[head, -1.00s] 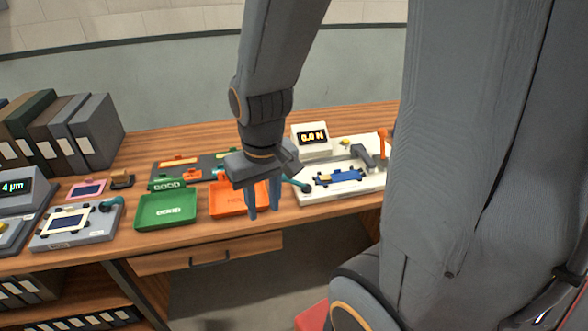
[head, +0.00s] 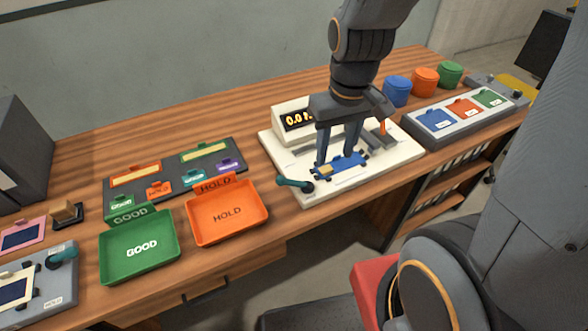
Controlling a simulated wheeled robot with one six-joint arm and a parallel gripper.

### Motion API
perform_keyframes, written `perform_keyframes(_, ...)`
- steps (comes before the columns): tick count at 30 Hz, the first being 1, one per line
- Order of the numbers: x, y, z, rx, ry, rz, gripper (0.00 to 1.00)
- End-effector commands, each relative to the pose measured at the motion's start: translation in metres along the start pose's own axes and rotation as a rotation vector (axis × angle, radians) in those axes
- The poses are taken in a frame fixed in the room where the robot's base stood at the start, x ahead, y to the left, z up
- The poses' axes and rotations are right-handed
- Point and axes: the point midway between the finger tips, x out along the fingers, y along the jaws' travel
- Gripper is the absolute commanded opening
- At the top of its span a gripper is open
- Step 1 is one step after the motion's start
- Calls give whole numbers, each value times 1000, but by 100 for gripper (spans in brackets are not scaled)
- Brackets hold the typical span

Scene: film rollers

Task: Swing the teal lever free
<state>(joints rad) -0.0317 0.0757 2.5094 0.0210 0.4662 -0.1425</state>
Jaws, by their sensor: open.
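A teal lever (head: 295,184) with a dark round pivot sticks out from the left front corner of the white tester (head: 385,170). A blue piece (head: 348,160) with a tan end lies on the tester's bed. My gripper (head: 338,155) points down over the tester, to the right of the first lever. Its two fingers are apart, with their tips in front of or close above the blue piece. I cannot tell whether they touch it.
A green GOOD tray (head: 140,250) and an orange HOLD tray (head: 228,212) stand left of the tester. The tester has a display (head: 297,120) behind and an orange handle (head: 383,129). Blue, orange and green tubs (head: 397,91) stand at the back right.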

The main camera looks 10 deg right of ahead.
Motion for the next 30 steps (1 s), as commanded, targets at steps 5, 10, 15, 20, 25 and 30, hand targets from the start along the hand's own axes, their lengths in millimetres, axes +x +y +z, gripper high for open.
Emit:
perform_keyframes(5, 30, -31, -36, -395, -87, -53, 41)
perform_keyframes(10, 60, -66, -64, -785, -153, -133, 41)
perform_keyframes(15, 79, -90, -78, -1042, -184, -200, 41)
perform_keyframes(20, 89, -100, -81, -1131, -192, -226, 41)
perform_keyframes(25, 107, -102, -74, -1136, -195, -228, 41)
perform_keyframes(30, 132, -104, -68, -1135, -194, -228, 41)
